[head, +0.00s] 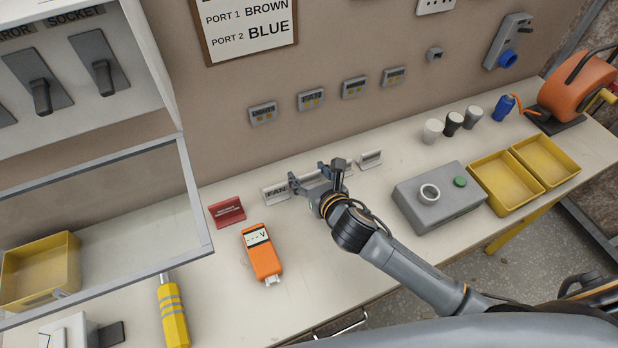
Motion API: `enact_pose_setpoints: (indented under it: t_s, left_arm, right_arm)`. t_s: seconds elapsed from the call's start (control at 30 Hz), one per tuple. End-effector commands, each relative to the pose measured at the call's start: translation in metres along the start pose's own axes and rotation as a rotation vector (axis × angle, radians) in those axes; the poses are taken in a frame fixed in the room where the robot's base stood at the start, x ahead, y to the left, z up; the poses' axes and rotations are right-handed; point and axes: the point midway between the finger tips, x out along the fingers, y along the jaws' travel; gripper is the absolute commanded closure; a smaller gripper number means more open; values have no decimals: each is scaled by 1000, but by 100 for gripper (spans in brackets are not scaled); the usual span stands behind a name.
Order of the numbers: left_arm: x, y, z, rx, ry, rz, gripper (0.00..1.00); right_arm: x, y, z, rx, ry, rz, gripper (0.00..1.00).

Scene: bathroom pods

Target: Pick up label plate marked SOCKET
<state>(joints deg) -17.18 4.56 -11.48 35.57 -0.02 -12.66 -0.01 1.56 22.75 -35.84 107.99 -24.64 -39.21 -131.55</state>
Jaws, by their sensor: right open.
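A white label plate marked FAN (275,193) stands on the bench near the wall. Just right of it, another pale plate (312,178) is mostly covered by my right gripper (317,180); its marking is hidden. A further small plate (370,159) stands to the right, its face too small to read. No loose plate's SOCKET marking is readable in this view. My right gripper is open, its fingers spread around or just in front of the covered plate; I cannot tell whether they touch it. My left gripper is not in view.
An orange meter (262,256) and red sign (227,212) lie left of the gripper. A grey button box (440,198) and yellow trays (505,182) are on the right. A switch panel (70,75), with one switch labelled SOCKET, overhangs the left. Bare bench lies before the plates.

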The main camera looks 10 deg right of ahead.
Motion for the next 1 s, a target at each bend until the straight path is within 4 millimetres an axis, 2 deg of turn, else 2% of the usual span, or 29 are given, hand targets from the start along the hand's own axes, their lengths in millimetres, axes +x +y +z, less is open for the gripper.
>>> enact_pose_setpoints:
  t_s: [0.17, 0.23, 0.33, 0.73, 0.87, 0.93, 1.0]
  left_arm:
    - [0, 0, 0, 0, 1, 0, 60]
    - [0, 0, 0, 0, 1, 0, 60]
    - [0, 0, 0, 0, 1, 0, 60]
    - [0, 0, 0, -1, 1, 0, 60]
    - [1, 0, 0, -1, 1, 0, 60]
    - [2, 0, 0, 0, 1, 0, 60]
    - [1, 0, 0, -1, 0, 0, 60]
  right_arm:
    - [0, 0, 0, 0, 0, 0, 38]
    - [0, 0, 0, 0, 0, 0, 48]
    - [0, 0, 0, 0, 0, 0, 68]
    - [-2, -1, 4, -1, -2, -1, 69]
    - [-6, 0, 17, -3, -4, 0, 69]
    - [-11, -1, 29, -4, -8, 0, 69]
    - [-23, 7, 38, -1, -5, 3, 69]
